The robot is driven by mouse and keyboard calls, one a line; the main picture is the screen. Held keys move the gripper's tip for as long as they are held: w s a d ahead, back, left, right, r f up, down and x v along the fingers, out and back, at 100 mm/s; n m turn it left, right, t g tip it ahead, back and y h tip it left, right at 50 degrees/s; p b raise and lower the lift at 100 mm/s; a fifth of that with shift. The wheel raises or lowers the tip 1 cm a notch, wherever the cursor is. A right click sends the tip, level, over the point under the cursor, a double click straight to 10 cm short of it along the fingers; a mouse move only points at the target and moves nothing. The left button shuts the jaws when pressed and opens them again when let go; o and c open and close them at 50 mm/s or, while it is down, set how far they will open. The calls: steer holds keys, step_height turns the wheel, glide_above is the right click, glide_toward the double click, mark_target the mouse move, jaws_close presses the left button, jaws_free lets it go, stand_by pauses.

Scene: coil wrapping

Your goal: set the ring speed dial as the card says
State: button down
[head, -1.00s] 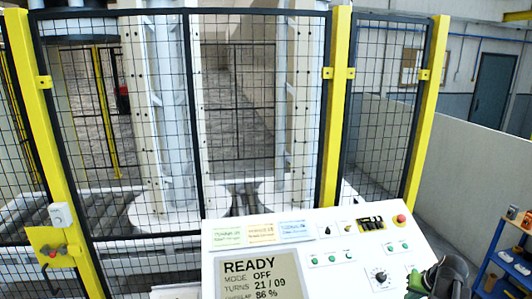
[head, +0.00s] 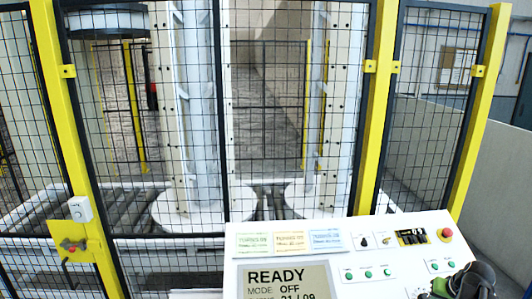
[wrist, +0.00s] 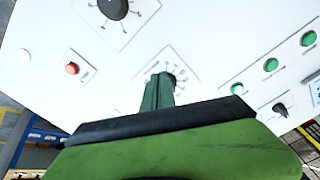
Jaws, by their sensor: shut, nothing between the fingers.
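The white control panel (head: 345,245) fills the lower right of the head view. Three cards, green (head: 258,243), yellow (head: 304,243) and blue (head: 333,241), lie along its upper left; their print is too small to read. In the wrist view a black dial with scale marks (wrist: 114,8) is at the top. My gripper (wrist: 162,80) is shut and empty. Its green fingertips are in front of a smaller dial with scale marks (wrist: 171,80), mostly hidden; touching or apart, I cannot tell. I cannot read which dial is ring speed. My gripper (head: 445,287) is at lower right in the head view.
The panel screen (head: 287,280) reads READY, MODE: OFF, 21 / 09. A red button (wrist: 72,68) and green buttons (wrist: 271,65) surround the dials. A red stop button (head: 446,234) is at the panel's top right. A yellow-framed mesh fence (head: 375,110) stands behind.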

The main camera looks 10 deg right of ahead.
steer(key=b+x, duration=0.1)
steer(key=x, duration=0.2)
steer(key=shift+s+d+f+b, duration=0.1)
steer(key=shift+b, duration=0.25)
steer(key=shift+a+r, duration=0.2)
stand_by(0.3)
steer(key=shift+w+a, duration=0.2)
steer(key=shift+w, duration=0.05)
steer(key=shift+s+a+f, duration=0.15)
steer(key=shift+s+a, duration=0.1)
steer(key=p+v, duration=0.5)
steer(key=v, duration=0.1)
steer(key=shift+p, duration=0.35)
